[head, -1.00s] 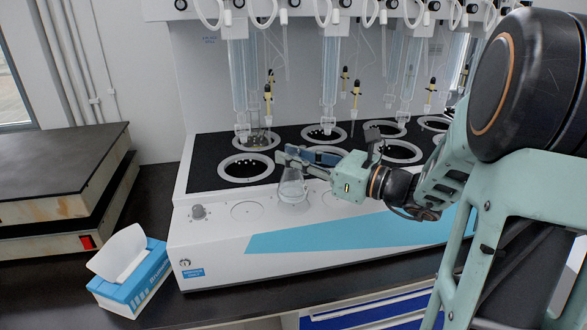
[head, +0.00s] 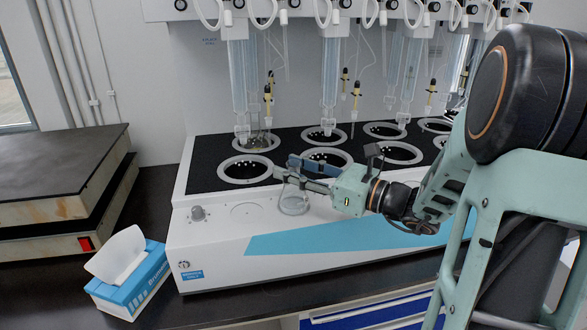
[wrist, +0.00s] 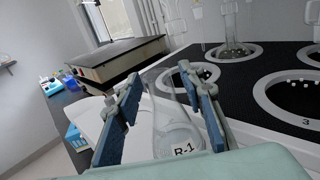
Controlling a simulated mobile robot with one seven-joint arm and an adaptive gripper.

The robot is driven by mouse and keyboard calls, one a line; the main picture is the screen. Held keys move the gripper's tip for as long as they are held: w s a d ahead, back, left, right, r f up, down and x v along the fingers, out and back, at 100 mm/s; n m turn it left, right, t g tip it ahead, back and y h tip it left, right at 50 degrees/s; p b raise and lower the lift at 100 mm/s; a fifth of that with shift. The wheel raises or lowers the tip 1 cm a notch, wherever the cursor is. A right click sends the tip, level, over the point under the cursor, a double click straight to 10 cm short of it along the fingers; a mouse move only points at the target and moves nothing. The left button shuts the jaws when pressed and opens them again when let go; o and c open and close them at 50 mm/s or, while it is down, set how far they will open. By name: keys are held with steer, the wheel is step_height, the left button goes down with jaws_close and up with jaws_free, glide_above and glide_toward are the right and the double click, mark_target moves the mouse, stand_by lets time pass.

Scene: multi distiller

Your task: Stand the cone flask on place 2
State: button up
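The cone flask (head: 294,204) is clear glass and looks upright at the white front ledge of the distiller, right of a faint round marked place (head: 247,210). I cannot tell if its base touches the ledge, and it hides the spot beneath. My gripper (head: 284,172) reaches in from the right, with its fingers around the upper part of the flask. In the wrist view the flask (wrist: 170,120), with a label reading R-1, is between the two blue-padded fingers (wrist: 163,82). No place number 2 is readable.
Behind the ledge, black wells with white rings (head: 246,169) lie under hanging glass tubes (head: 330,85). One ring (wrist: 290,98) is marked 3. A knob (head: 198,213) is at the ledge's left. A tissue box (head: 133,282) and a flat brown-sided unit (head: 55,165) stand left.

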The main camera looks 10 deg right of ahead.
steer(key=shift+d+r, duration=0.1)
steer(key=shift+r, duration=0.1)
steer(key=p+v, duration=0.1)
steer(key=v, duration=1.1)
steer(key=shift+f, duration=0.1)
